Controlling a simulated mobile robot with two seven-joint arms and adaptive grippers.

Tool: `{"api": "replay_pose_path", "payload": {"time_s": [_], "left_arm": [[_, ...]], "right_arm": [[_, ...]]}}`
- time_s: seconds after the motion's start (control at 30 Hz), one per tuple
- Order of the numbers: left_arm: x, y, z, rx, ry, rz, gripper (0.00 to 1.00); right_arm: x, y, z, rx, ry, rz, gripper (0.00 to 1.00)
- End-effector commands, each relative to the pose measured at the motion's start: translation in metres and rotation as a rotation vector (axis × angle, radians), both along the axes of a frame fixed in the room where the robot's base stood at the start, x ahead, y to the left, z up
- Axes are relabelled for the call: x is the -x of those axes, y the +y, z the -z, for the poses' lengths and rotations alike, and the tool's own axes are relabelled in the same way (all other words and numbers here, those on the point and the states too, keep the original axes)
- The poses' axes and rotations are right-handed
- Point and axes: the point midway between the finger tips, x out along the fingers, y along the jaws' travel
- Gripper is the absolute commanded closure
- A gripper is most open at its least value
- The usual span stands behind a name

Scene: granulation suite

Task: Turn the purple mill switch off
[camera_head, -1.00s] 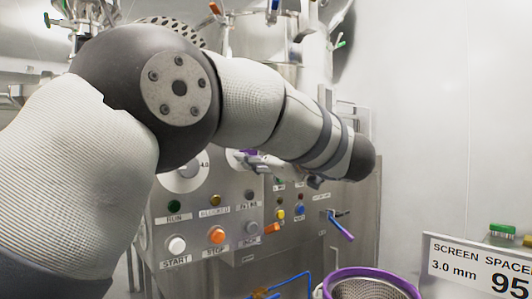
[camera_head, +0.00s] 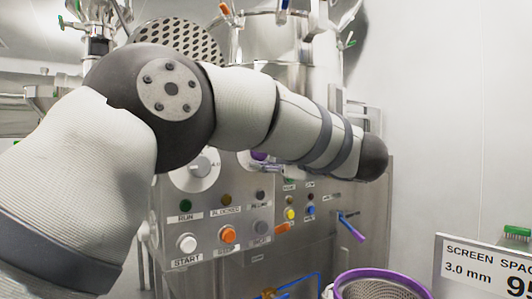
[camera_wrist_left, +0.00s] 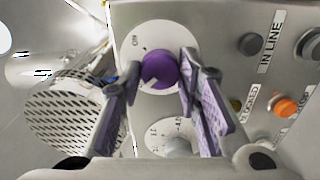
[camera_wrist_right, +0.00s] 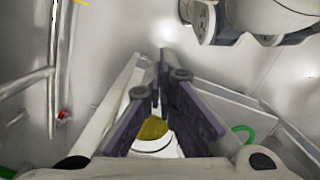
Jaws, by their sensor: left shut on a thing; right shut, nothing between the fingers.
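The purple mill switch (camera_wrist_left: 160,68) is a round knob on a white dial plate (camera_wrist_left: 147,33) marked ON, on the grey control panel. In the left wrist view my left gripper (camera_wrist_left: 161,73) has a finger on either side of the knob and is shut on it. In the head view my left forearm hides most of this gripper; a little purple (camera_head: 258,156) shows beneath the arm. My right gripper (camera_wrist_right: 161,82) shows only in its wrist view, shut and empty.
The panel also carries a white START button (camera_head: 187,243), an orange button (camera_head: 228,235) and a lower dial (camera_wrist_left: 178,146). A yellow object (camera_wrist_right: 152,128) lies beyond my right fingers.

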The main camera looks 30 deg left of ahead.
Motion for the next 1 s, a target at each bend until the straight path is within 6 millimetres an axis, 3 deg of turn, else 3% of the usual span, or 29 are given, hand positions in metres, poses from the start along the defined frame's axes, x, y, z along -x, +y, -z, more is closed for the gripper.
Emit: {"api": "replay_pose_path", "payload": {"time_s": [0.63,0.67,0.73,1.0], "left_arm": [[-0.0001,0.0006,-0.0019,0.015,-0.045,0.001,0.97],[-0.0001,0.0005,-0.0019,0.015,-0.045,0.001,0.65],[0.0,0.0006,-0.0019,0.015,-0.044,0.001,0.49],[0.0,-0.0001,-0.0009,0.015,-0.041,0.001,0.49]], "right_arm": [[-0.0002,0.0,-0.0002,0.0,-0.001,0.0,1.0],[-0.0002,0.0,-0.0002,0.0,-0.001,0.0,1.0],[-0.0002,0.0,-0.0002,0.0,-0.001,0.0,1.0],[0.0,0.0,-0.0001,0.0,0.0,0.0,1.0]]}}
